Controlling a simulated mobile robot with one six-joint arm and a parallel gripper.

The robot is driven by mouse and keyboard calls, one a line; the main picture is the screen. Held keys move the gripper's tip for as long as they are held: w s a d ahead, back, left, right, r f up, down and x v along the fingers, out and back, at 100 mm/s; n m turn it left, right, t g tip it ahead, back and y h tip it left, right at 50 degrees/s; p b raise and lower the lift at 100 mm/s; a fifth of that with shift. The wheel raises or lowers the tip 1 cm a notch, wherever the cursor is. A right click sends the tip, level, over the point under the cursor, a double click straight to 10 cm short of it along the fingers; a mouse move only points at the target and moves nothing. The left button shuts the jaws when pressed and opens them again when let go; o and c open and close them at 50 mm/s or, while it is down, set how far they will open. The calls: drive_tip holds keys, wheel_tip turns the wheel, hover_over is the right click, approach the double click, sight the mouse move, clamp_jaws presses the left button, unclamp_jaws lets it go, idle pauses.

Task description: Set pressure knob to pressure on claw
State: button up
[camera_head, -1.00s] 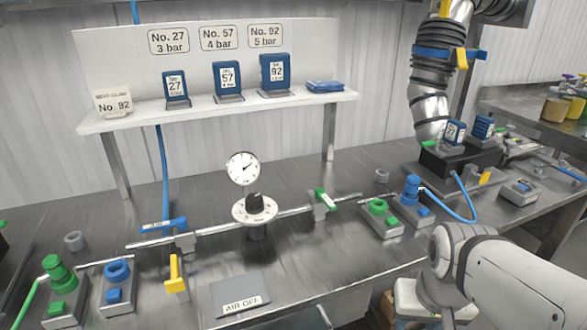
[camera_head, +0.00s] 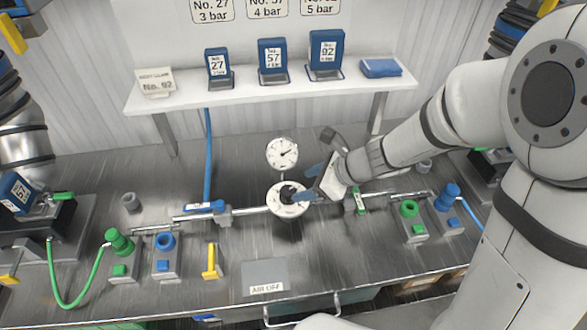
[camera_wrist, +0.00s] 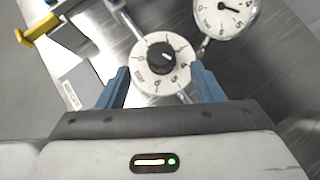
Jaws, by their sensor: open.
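The pressure knob (camera_head: 286,191) is black and sits on a white numbered dial (camera_head: 283,210). The wrist view shows the knob (camera_wrist: 161,56) with a white mark, and the dial (camera_wrist: 136,76) around it. A round white gauge (camera_head: 282,153) stands behind it, its dark needle visible in the wrist view (camera_wrist: 228,12). My gripper (camera_head: 306,183) is open, with blue fingers close to the knob. In the wrist view my gripper (camera_wrist: 160,70) has its fingers apart on either side of the dial, nothing between them clearly touched. A white card (camera_head: 157,82) reads No. 92.
On the shelf (camera_head: 270,92) stand blue claw boxes 27 (camera_head: 218,66), 57 (camera_head: 272,58) and 92 (camera_head: 326,52), under signs 3, 4 and 5 bar. A blue-handled valve (camera_head: 205,206) and green-handled valve (camera_head: 360,201) flank the dial. An AIR OFF plate (camera_head: 265,273) lies in front.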

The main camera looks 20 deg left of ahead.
sight(289, 190)
drive_tip(key=x, duration=0.7)
drive_tip(key=shift+w+a+f+b, duration=0.1)
drive_tip(key=shift+a+f+b, duration=0.15)
drive_tip(key=shift+b, duration=0.05)
drive_tip(key=shift+c, duration=0.4)
drive_tip(key=c, duration=0.9)
